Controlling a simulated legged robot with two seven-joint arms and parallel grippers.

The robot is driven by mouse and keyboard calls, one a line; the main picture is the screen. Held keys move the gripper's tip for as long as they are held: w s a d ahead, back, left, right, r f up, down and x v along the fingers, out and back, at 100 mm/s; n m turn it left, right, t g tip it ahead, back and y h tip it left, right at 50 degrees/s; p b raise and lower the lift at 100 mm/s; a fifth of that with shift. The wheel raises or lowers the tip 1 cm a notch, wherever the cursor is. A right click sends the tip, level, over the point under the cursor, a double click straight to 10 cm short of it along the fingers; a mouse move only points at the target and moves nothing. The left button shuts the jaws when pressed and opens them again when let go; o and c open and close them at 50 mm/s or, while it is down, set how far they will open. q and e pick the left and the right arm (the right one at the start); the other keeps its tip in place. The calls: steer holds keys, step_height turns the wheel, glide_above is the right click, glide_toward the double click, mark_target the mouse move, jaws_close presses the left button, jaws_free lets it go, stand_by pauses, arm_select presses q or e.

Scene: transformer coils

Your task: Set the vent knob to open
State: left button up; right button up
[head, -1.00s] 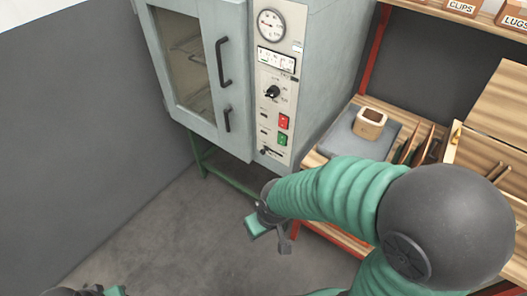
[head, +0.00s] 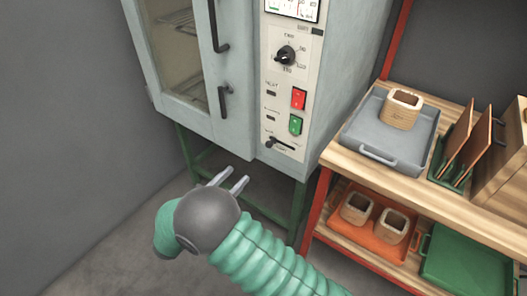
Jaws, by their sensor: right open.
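The grey oven cabinet's control panel (head: 270,95) faces me. A round black knob (head: 286,54) with a printed dial sits high on it. A small dark lever-like knob (head: 280,144) sits at its bottom, pointing sideways to the right. The labels are too small to read, so I cannot tell for sure which is the vent knob. My right gripper (head: 229,180) is open and empty, in front of and below the cabinet's lower edge, left of and below the lower knob. It appears apart from the panel. My left gripper is out of view.
Red (head: 298,98) and green (head: 295,124) switches sit between the knobs. Door handles (head: 224,100) stick out left of the panel. A wooden bench (head: 440,190) to the right carries a grey tray (head: 352,142) with a coil (head: 401,108). An orange tray (head: 345,233) is below.

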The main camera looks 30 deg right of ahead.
mark_target(267, 146)
steer(key=b+x, duration=0.3)
steer(key=x, duration=1.1)
steer(key=shift+d, duration=0.25)
steer(key=shift+w+d, duration=0.35)
steer(key=shift+d, duration=0.25)
steer(key=shift+c, duration=0.3)
jaws_close()
steer(key=shift+r, duration=0.1)
